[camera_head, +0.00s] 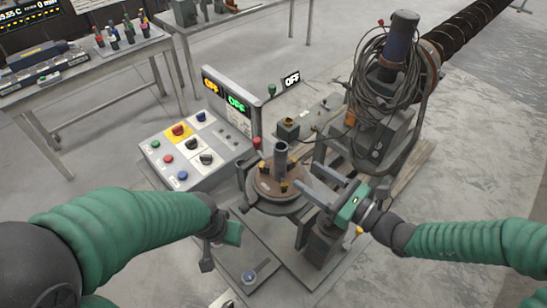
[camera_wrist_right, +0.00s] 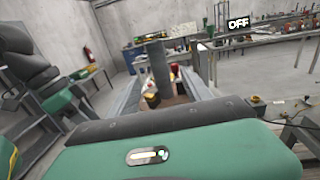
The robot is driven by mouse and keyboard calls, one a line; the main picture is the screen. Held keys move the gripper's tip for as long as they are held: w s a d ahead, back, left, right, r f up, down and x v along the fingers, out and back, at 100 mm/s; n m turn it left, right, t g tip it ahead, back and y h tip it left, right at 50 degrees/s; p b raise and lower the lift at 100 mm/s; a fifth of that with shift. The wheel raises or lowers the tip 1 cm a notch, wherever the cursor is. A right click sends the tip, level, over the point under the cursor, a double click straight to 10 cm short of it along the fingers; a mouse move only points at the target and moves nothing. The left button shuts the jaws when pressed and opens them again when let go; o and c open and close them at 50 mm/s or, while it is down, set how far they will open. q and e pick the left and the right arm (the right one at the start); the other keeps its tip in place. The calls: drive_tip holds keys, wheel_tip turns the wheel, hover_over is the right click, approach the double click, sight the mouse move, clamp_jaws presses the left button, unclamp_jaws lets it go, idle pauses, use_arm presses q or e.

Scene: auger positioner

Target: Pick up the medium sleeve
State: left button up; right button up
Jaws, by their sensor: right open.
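A grey upright tube (camera_head: 281,158), which looks like a sleeve, stands in the middle of a brown round fixture (camera_head: 264,187). Its size class cannot be told. It also shows upright in the right wrist view (camera_wrist_right: 158,66). My right gripper (camera_head: 307,176) is open and empty, just right of the tube, its fingers pointing towards it. In the right wrist view the tube appears between the two fingers (camera_wrist_right: 163,92), beyond the gripper body. My left gripper (camera_head: 218,248) hangs low, left of the fixture; its jaw opening is unclear.
A cable-wrapped motor unit (camera_head: 390,90) stands behind right. Small yellow-black blocks (camera_head: 284,187) ring the tube. A table with tools (camera_head: 100,65) is far left.

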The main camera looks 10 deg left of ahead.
sight(276, 154)
drive_tip(key=x, duration=0.5)
drive_tip(key=shift+w+d, duration=0.2)
drive_tip(key=shift+w, duration=0.25)
drive_tip(key=a, duration=0.3)
drive_tip(key=w+a+p, duration=0.1)
drive_tip(key=a, duration=0.1)
drive_tip(key=w+a, duration=0.1)
drive_tip(key=a, duration=0.2)
drive_tip(key=shift+a+p, duration=0.3)
drive_tip(key=shift+a, duration=0.05)
drive_tip(key=shift+w+a+f, duration=0.1)
drive_tip(key=shift+w+a, duration=0.1)
drive_tip(key=shift+w, duration=0.05)
drive_tip(key=d, duration=0.2)
drive_tip(key=shift+w+d, duration=0.25)
drive_tip(key=shift+d, duration=0.25)
drive_tip(key=shift+c, duration=1.3)
drive_tip(key=shift+s, duration=0.1)
drive_tip(key=shift+c, duration=1.1)
drive_tip(key=shift+a, duration=1)
drive_tip(key=c, duration=0.5)
drive_tip(key=shift+a, duration=0.2)
clamp_jaws()
use_arm(q)
drive_tip(key=shift+w+d+r, duration=0.1)
drive_tip(key=shift+d+r, duration=0.4)
drive_tip(key=shift+r, duration=0.4)
use_arm(e)
drive_tip(key=shift+d, duration=0.65)
